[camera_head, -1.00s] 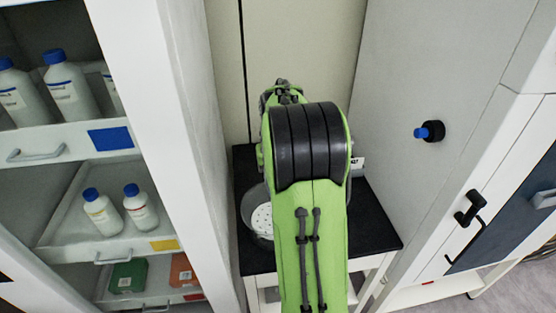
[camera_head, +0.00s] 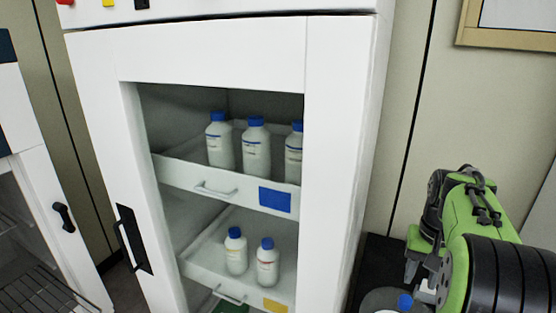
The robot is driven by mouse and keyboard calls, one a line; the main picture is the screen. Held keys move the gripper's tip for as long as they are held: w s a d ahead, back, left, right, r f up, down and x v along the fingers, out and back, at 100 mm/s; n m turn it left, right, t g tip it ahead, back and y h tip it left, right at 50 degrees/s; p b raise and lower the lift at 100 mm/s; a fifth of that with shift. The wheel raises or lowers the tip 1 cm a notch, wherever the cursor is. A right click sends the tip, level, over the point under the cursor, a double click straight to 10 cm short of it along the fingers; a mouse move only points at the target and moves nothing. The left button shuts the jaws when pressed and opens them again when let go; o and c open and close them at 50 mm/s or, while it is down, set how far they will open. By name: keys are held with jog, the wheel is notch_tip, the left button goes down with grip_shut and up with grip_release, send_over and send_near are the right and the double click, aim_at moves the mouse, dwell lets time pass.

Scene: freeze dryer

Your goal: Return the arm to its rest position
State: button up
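My green and black arm (camera_head: 468,228) is folded at the lower right, in front of the wall and above the dark table. Small grey and white parts at its end, which look like my gripper (camera_head: 422,280), hang low over the table. The arm's black joint partly covers them, and I cannot make out both fingertips or whether they hold anything. A blue cap (camera_head: 405,302) shows just beside them at the bottom edge. I cannot tell whether it touches the gripper.
A white cabinet (camera_head: 215,58) with a clear front and a black handle (camera_head: 131,240) fills the middle. Blue-capped bottles stand in its upper drawer (camera_head: 220,188) and lower drawer (camera_head: 208,270). A black table (camera_head: 375,262) carries a round grey dish (camera_head: 378,299). Another white unit stands left.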

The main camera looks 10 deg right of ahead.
jog(key=s+a+r+n+t, duration=0.2)
jog(key=a+r, duration=0.2)
jog(key=a, duration=0.4)
jog(key=s+a+f+n+t, duration=0.2)
jog(key=s+a+n+t, duration=0.1)
jog(key=s+a, duration=1)
jog(key=shift+s+a+f+n+t, duration=0.25)
jog(key=shift+s+a+n+t, duration=0.05)
jog(key=shift+a+n, duration=0.45)
